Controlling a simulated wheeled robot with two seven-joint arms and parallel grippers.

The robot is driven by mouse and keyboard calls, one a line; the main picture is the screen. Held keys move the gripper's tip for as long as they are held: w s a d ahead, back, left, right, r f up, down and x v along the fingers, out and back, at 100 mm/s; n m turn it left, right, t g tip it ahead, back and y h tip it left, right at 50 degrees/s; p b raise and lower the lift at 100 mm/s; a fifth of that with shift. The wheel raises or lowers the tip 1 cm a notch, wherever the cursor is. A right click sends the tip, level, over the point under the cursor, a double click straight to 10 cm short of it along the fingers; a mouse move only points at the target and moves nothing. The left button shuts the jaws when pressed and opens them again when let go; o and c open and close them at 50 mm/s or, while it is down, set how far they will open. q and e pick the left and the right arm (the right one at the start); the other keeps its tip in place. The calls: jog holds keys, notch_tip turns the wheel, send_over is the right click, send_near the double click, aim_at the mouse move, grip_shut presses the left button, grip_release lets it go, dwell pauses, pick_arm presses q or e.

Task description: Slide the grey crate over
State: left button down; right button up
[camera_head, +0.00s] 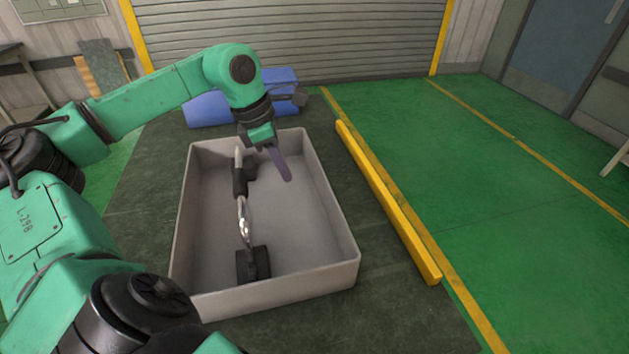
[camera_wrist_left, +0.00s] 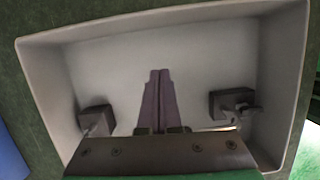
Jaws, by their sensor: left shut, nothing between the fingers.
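The grey crate (camera_head: 316,284) is an open, shallow box on the dark green tabletop in the head view. It also fills most of the left wrist view (camera_wrist_left: 190,20). Inside it lies a heating element (camera_head: 243,213) with a metal rod and black blocks, stretched along the crate's length. Two dark blocks of it show in the wrist view, the right one (camera_wrist_left: 232,103) with a fitting. My left gripper (camera_head: 286,177) is over the crate's inside, right of the heating element, its purple fingers together and empty. I cannot tell whether the fingertips touch the crate. My right gripper is out of view.
A yellow bar (camera_head: 385,200) runs along the right of the crate, with a gap of bare tabletop between. A blue object (camera_head: 208,110) lies behind the crate, beyond my left wrist. Tabletop left of the crate (camera_head: 150,190) and in front is clear.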

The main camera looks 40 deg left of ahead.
aim_at(323, 208)
pick_arm(q)
jog(key=x, duration=0.8)
jog(key=shift+s+d+f+p, duration=0.15)
jog(key=shift+d+f+p, duration=0.1)
jog(key=shift+d+p, duration=0.15)
jog(key=shift+w+d+p, duration=0.95)
jog(key=shift+w+d, duration=0.1)
jog(key=shift+w, duration=0.1)
jog(key=shift+w+d, duration=0.2)
jog(key=shift+w, duration=0.05)
jog(key=shift+w+f, duration=0.1)
jog(key=shift+f, duration=0.1)
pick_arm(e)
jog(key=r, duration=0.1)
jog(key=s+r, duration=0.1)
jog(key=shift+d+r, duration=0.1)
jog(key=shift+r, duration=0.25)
pick_arm(q)
jog(key=shift+d, duration=0.1)
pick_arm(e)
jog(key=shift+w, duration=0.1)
